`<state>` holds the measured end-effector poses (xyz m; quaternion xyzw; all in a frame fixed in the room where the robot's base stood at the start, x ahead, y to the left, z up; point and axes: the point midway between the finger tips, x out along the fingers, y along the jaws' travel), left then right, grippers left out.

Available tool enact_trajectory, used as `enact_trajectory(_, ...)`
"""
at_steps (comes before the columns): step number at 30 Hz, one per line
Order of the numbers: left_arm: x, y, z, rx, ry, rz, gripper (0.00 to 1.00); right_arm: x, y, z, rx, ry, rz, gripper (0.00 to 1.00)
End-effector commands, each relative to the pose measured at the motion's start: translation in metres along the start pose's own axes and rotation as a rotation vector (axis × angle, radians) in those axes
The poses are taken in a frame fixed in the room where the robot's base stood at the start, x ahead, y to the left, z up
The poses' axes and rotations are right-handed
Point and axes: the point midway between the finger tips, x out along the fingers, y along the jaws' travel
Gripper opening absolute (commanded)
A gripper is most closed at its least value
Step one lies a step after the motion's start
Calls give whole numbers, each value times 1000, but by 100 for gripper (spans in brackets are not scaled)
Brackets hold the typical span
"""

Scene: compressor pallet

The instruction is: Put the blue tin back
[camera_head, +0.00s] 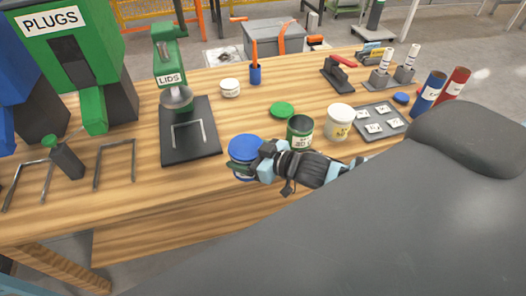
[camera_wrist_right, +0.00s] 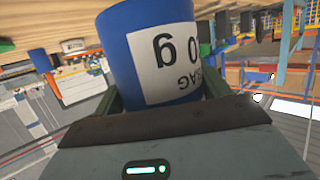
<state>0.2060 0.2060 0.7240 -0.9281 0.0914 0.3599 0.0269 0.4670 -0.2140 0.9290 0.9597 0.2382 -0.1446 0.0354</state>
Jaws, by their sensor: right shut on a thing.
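The blue tin (camera_head: 246,146) is near the front edge of the wooden table, left of a green tin. My right gripper (camera_head: 255,168) is shut on it from the right side. In the right wrist view the blue tin (camera_wrist_right: 150,45) fills the space between my fingers (camera_wrist_right: 158,98), and its white label shows upside down. I cannot tell whether the tin touches the tabletop. My left gripper is not in view.
An open green tin (camera_head: 300,131), a green lid (camera_head: 281,110) and a white tin (camera_head: 339,122) stand right of the blue tin. The green LIDS press (camera_head: 190,148) stands to the left. A grey tray (camera_head: 393,132) lies further right. Bare wood (camera_head: 240,113) lies behind the tin.

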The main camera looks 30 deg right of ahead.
Motion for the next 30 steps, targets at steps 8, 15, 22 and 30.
enact_trajectory(8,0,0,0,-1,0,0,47,-6,-16,-60,67,10,202,14)
enact_trajectory(15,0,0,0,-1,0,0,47,-27,-9,-93,122,7,386,14)
enact_trajectory(22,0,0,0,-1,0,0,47,-38,-3,-102,143,2,464,14)
enact_trajectory(30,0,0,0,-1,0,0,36,-38,-3,-102,143,0,468,14)
